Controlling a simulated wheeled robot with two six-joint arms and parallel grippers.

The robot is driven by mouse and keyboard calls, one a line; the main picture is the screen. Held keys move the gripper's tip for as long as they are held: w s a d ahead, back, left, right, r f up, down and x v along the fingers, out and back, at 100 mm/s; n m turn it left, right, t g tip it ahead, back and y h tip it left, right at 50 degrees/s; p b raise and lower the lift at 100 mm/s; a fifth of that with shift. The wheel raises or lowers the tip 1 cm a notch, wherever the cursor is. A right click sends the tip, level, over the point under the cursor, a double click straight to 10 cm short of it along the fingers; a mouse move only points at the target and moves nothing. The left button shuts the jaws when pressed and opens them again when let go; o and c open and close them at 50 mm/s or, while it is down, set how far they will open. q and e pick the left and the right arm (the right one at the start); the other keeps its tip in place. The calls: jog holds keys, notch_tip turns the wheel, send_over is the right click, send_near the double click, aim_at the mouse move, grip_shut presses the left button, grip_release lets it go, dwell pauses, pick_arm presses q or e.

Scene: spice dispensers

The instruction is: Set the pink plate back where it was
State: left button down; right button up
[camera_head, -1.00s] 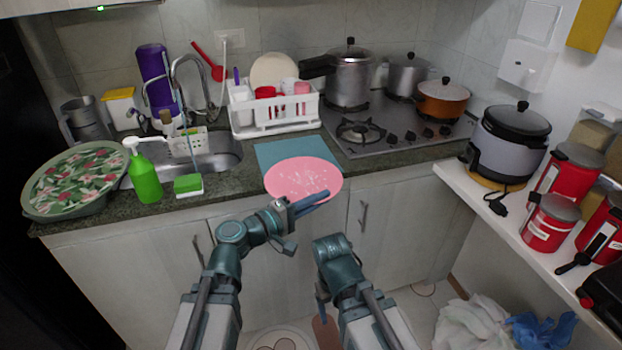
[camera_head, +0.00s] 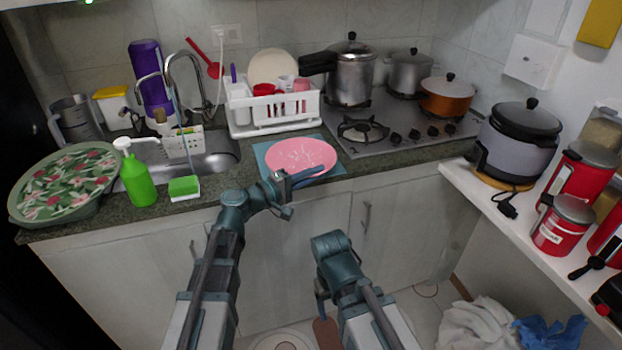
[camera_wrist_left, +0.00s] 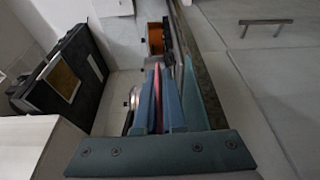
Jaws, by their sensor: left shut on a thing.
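The pink plate (camera_head: 301,154) with white specks is over the blue mat (camera_head: 339,168) on the counter and covers most of it. I cannot tell whether its underside touches the mat. My left gripper (camera_head: 305,177) is shut on the plate's near rim. In the left wrist view the plate shows as a thin pink edge (camera_wrist_left: 158,92) between the blue fingers. My right gripper (camera_head: 322,298) hangs low in front of the cabinets, away from the plate; its fingers are too unclear to judge.
A white dish rack (camera_head: 272,128) stands behind the mat, and the stove (camera_head: 385,125) with pots is to the right. A green sponge (camera_head: 184,187), a green soap bottle (camera_head: 138,180) and the sink are to the left. A shelf with red canisters (camera_head: 563,226) is at right.

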pick_arm(q)
jog(key=shift+w+a+f, duration=0.1)
jog(key=shift+w+a, duration=0.1)
jog(key=shift+w, duration=0.95)
jog(key=shift+s+f, duration=0.1)
notch_tip(320, 180, down, 3)
jog(key=b, duration=0.3)
jog(key=shift+f+b, duration=0.1)
jog(key=shift+b, duration=0.2)
jog(key=shift+f, duration=0.1)
jog(key=shift+f, duration=0.15)
jog(key=c, duration=1)
grip_release()
jog(key=v, duration=1.2)
jog(key=shift+r, duration=0.25)
